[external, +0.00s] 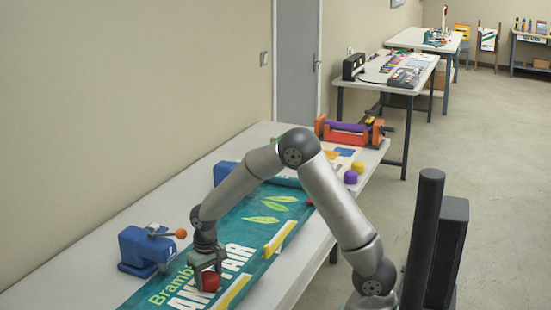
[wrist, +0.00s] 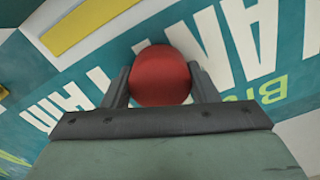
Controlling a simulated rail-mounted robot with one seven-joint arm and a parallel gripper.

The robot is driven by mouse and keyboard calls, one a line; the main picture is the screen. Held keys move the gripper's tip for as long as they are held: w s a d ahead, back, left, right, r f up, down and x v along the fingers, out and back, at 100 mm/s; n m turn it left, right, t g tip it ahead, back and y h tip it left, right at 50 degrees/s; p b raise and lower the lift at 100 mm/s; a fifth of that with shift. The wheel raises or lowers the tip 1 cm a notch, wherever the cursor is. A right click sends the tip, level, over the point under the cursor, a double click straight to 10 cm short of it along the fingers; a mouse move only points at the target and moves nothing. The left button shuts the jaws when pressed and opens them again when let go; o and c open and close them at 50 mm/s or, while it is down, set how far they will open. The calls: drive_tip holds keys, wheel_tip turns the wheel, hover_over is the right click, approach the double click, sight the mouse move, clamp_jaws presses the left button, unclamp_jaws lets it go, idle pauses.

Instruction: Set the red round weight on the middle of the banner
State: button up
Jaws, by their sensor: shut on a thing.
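The red round weight (external: 210,281) is between the fingers of my gripper (external: 206,272), over the lettered part of the banner. The weight also shows in the wrist view (wrist: 160,76), with a dark finger against each side of it. My gripper (wrist: 161,90) is shut on it. The teal banner (external: 246,228) lies along the table, with green leaves and white letters printed on it. I cannot tell whether the weight touches the banner or is just above it.
A blue clamp device (external: 142,250) with an orange knob stands left of the banner. Yellow bars (external: 280,238) lie along its right edge. A purple weight (external: 351,177) and a yellow weight (external: 358,167) sit farther back, near an orange roller machine (external: 348,132). The table's left side is mostly bare.

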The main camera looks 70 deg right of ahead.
sight(208, 274)
drive_tip(key=shift+f, duration=0.2)
drive_tip(key=o, duration=1.2)
drive_tip(key=shift+r, duration=0.2)
wheel_tip(208, 274, up, 12)
drive_tip(key=s+a+f+n, duration=0.1)
drive_tip(key=s+n, duration=0.4)
drive_tip(key=s, duration=2)
drive_tip(key=shift+s+f+n, duration=0.25)
drive_tip(key=shift+s+n, duration=0.15)
